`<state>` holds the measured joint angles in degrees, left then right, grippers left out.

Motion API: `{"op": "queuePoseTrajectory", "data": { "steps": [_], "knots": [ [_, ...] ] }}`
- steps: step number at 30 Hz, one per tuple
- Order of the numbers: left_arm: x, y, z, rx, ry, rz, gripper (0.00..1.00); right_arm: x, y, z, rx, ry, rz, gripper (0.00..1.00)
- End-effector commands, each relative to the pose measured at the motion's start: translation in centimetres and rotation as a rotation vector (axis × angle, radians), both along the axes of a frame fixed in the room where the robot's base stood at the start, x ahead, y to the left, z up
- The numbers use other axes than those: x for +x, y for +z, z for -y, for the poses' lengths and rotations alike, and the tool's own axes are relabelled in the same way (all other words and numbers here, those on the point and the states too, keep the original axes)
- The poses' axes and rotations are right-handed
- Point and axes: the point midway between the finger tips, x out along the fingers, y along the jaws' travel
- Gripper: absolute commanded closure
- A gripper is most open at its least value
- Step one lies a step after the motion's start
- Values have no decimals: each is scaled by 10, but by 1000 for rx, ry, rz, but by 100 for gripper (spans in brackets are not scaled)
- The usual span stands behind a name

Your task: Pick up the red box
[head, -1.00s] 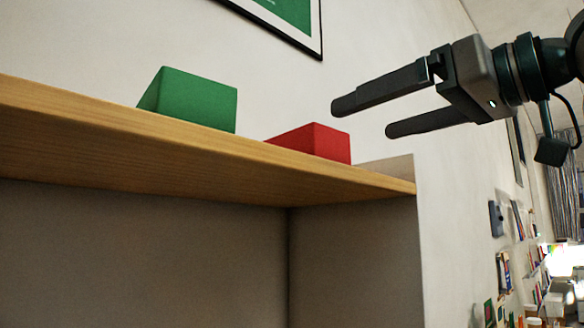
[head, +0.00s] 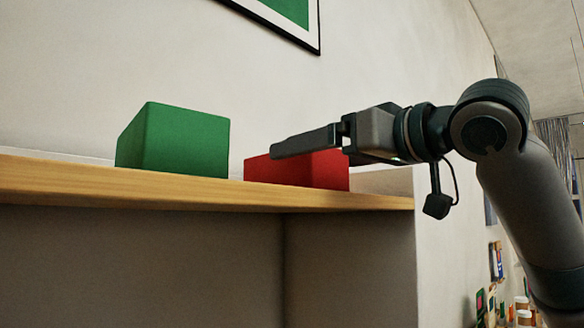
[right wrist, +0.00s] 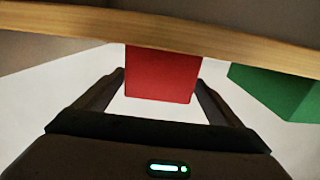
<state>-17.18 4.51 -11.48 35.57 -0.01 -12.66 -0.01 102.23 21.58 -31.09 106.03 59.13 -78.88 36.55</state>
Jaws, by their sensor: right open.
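The red box (head: 305,178) sits on the wooden shelf (head: 210,195) near its right end. My right gripper (head: 277,147) is level in front of the red box's upper part, with one finger covering some of it; the other finger is hidden in the head view. In the right wrist view the red box (right wrist: 162,78) shows between the two spread fingers of the right gripper (right wrist: 160,80). I cannot tell whether either finger touches it. My left gripper is not in view.
A green box (head: 180,142) stands on the shelf left of the red box, with a narrow gap between them. It also shows in the right wrist view (right wrist: 280,92). A framed picture (head: 285,20) hangs on the wall above. The shelf's right end is clear.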

Motion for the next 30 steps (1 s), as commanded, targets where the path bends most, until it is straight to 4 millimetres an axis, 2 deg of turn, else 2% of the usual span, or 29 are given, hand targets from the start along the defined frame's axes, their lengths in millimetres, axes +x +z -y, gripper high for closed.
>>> {"op": "queuePoseTrajectory", "data": {
  "steps": [3,17,30],
  "knots": [
    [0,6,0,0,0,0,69,6,0,-6,-1,1,-1,11],
    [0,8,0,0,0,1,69,9,-1,-8,-1,0,-1,11],
    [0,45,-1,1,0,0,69,37,-5,-30,-1,1,-3,11]
  ]
}}
